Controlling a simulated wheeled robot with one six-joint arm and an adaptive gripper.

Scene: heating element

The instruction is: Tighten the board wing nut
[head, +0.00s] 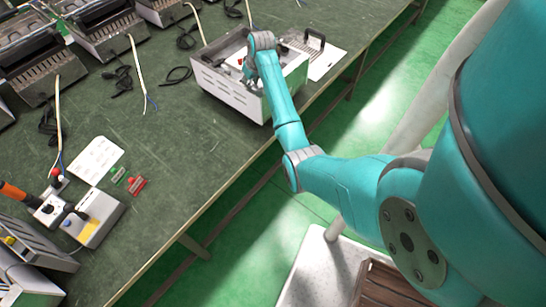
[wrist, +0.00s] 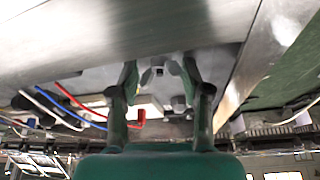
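In the wrist view my gripper (wrist: 159,72) is open, its two dark green fingers apart inside the metal casing. A small grey fitting (wrist: 157,74) sits between and just beyond the fingertips. It may be the board wing nut, but it is too small to tell; neither finger clearly touches it. A light grey panel (wrist: 222,66) lies behind it. In the head view my arm reaches into the open metal casing (head: 229,88) near the bench edge. The arm's wrist hides most of my gripper and the nut there.
Red, blue and white wires (wrist: 68,112) run left of the fingers, close to them. The casing wall (wrist: 245,65) stands close on the right. A white plate with a black handle (head: 316,60) lies beside the casing. More heater units (head: 95,28) line the bench (head: 165,130).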

